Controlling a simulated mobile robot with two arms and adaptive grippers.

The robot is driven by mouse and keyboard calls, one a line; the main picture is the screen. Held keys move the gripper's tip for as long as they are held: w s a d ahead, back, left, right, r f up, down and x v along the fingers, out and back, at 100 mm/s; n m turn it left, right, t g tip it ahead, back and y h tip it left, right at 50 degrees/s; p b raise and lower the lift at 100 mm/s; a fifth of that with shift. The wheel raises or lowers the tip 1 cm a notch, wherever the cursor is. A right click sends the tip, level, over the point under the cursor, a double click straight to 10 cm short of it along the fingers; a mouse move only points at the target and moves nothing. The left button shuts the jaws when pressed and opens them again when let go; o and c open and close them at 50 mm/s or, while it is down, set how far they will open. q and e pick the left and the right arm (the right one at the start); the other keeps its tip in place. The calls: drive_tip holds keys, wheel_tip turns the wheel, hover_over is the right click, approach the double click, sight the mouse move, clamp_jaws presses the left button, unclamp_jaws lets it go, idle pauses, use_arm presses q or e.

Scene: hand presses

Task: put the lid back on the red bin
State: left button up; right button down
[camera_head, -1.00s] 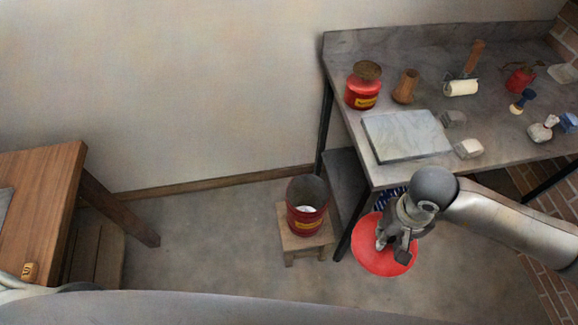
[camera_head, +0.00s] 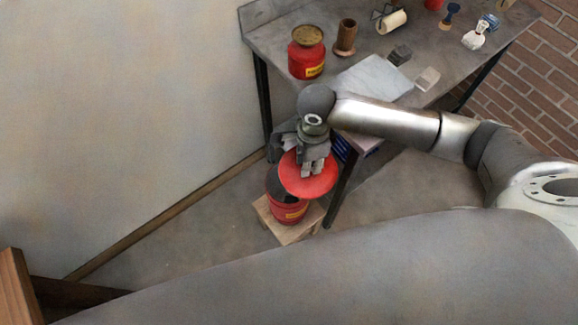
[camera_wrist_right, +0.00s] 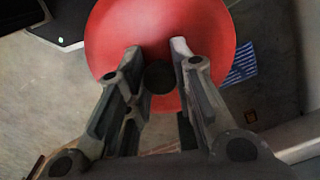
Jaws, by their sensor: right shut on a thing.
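The red bin (camera_head: 290,211) stands open on a low wooden stool, and its dark inside shows at the left of its mouth. My right gripper (camera_head: 313,168) is shut on the round red lid (camera_head: 312,184). In the head view the lid overlaps the right part of the bin's mouth; I cannot tell how high above the rim it is. In the right wrist view the lid (camera_wrist_right: 115,35) fills the top middle between and beyond my fingers (camera_wrist_right: 160,65), with a dark knob at its middle. The bin is not clearly visible there. My left gripper is not in view.
The low wooden stool (camera_head: 290,236) stands close to the leg of a grey workbench (camera_head: 274,48). The bench holds a red can (camera_head: 306,58), a wooden cup (camera_head: 345,37), a pale slab (camera_head: 375,82) and small tools. Open floor (camera_head: 180,240) lies left of the stool.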

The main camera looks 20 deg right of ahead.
drive_tip(key=w+f+m, duration=0.1)
drive_tip(key=m, duration=0.2)
drive_tip(key=w+a+f+m+b, duration=0.1)
drive_tip(key=f+m, duration=0.1)
drive_tip(key=m, duration=0.2)
drive_tip(key=w+f+m, duration=0.1)
drive_tip(key=m, duration=0.3)
drive_tip(key=shift+w+a+f+b, duration=0.1)
drive_tip(key=shift+a+f+b, duration=0.05)
drive_tip(key=shift+a+b, duration=0.25)
use_arm(q)
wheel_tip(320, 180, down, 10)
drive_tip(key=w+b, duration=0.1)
drive_tip(key=b, duration=0.6)
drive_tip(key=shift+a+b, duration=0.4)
use_arm(e)
wheel_tip(320, 180, down, 13)
drive_tip(key=w+a+m, duration=0.2)
drive_tip(key=m, duration=1.5)
drive_tip(key=shift+w+r+m, duration=0.2)
drive_tip(key=shift+w+m, duration=0.05)
drive_tip(key=shift+m, duration=0.05)
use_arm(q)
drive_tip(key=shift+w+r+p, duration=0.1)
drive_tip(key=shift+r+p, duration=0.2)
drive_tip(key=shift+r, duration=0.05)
use_arm(e)
drive_tip(key=shift+f, duration=0.1)
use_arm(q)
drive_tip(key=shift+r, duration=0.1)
